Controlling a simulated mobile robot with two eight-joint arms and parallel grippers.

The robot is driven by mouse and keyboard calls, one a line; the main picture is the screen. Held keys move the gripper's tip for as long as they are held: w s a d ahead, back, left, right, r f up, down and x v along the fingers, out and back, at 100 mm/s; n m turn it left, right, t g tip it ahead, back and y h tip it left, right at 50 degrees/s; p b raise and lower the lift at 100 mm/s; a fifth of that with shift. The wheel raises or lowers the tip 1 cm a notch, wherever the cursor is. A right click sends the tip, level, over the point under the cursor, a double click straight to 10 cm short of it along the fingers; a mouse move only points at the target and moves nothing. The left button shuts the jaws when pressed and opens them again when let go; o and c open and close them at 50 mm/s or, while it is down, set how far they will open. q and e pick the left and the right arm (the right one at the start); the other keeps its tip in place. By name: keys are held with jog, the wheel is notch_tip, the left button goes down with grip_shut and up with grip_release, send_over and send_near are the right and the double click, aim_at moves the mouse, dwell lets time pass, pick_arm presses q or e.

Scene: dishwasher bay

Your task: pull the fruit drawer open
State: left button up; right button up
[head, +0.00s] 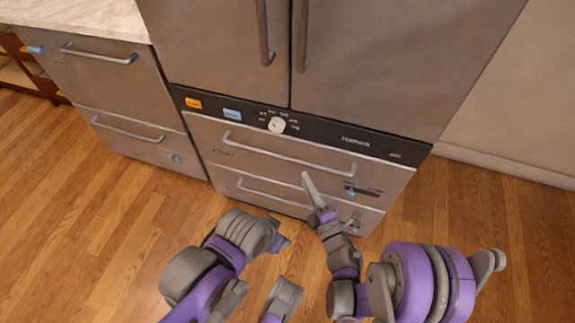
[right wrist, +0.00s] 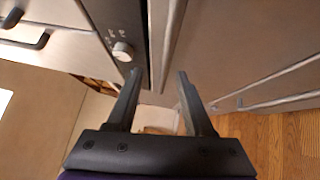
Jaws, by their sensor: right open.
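The fruit drawer (head: 222,153) is the upper of two steel drawers under the fridge doors, and it is shut. My right gripper (head: 306,176) is just in front of this drawer, below the handle's middle in the head view. In the right wrist view my right gripper (right wrist: 157,82) is open and empty. A steel strip, probably the handle, lies ahead between its fingers; I cannot tell whether they reach around it. My left arm is folded low; its fingers do not show.
A black control panel (head: 372,144) with a white knob (head: 277,125) sits above the drawer. A second drawer with its own handle (head: 270,193) is below. A steel cabinet (head: 100,85) stands to the left. The wooden floor (head: 110,220) in front is clear.

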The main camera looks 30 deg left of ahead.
aim_at(282, 156)
jog(key=shift+n+g+y, duration=0.5)
jog(key=shift+n+g, duration=0.1)
jog(key=shift+n, duration=0.1)
jog(key=shift+s+a+f+p+x, duration=0.25)
jog(key=shift+p+x, duration=0.75)
jog(key=shift+x, duration=0.95)
jog(key=shift+s+a+f+p+x, duration=0.25)
jog(key=shift+p+x, duration=0.75)
jog(key=shift+x, duration=1)
jog(key=shift+s+a+f+p+x, duration=0.15)
jog(key=shift+s+f+p+x, duration=0.2)
jog(key=shift+p+x, duration=1.15)
pick_arm(q)
jog(key=r, duration=0.3)
jog(key=r+b, duration=0.1)
jog(key=r, duration=0.1)
jog(key=shift+s+a+r, duration=0.25)
jog(key=shift+a+r, duration=0.05)
jog(key=shift+r, duration=0.05)
pick_arm(e)
jog(key=shift+w+a, duration=0.25)
jog(key=shift+a, duration=0.05)
jog(key=shift+c, duration=0.2)
grip_shut()
